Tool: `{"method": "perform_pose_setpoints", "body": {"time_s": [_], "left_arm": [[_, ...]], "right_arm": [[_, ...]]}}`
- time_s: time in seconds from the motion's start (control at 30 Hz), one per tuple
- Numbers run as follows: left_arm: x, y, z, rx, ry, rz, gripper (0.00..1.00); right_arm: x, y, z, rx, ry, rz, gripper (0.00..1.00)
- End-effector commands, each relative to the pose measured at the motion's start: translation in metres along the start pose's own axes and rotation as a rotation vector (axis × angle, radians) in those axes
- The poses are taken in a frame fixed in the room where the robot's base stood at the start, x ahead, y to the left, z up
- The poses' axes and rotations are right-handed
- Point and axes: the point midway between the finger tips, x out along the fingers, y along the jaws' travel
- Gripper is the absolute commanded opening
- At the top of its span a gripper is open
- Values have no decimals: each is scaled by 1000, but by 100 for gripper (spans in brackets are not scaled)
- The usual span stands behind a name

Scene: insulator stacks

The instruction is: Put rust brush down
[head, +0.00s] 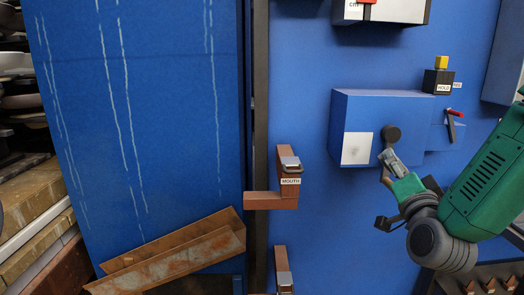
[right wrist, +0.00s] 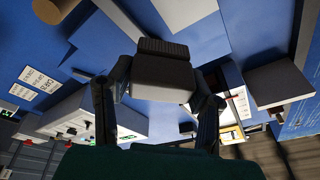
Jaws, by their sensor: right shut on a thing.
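The rust brush (right wrist: 162,78) shows in the right wrist view as a grey block with a dark ribbed strip on its far side. My right gripper (right wrist: 160,88) is shut on it, with one dark finger on each side. In the head view my right gripper (head: 391,162) is at the end of the green arm, in front of the lower edge of a blue box (head: 409,105). The brush is too small there to tell clearly from the fingers. My left gripper is in neither view.
A brown bracket labelled MOUTH (head: 289,195) stands left of the gripper. A black block labelled HOLD (head: 437,82) is above right, near a red-handled lever (head: 455,113). A rusty channel (head: 175,262) lies at lower left. Blue panel between bracket and gripper is clear.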

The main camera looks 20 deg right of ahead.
Motion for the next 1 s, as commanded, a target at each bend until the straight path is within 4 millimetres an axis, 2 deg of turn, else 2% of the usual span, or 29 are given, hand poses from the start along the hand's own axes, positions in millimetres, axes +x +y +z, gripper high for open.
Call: {"method": "perform_pose_setpoints", "body": {"time_s": [0.07,0.17,0.27,0.4,0.5,0.6,0.73,1.0], "left_arm": [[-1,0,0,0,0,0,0],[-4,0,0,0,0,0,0],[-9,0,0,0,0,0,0],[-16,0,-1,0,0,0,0],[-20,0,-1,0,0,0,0],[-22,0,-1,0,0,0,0],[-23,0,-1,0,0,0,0],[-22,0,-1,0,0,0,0]], "right_arm": [[0,-3,4,-2,-7,-8,23],[-1,-14,24,-6,-37,-39,23],[-8,-34,60,-7,-91,-95,23],[-26,-62,114,16,-172,-173,23],[-41,-76,145,40,-218,-211,23],[-53,-86,166,62,-249,-236,23],[-61,-92,179,81,-267,-247,23],[-62,-92,180,80,-269,-252,23]]}}
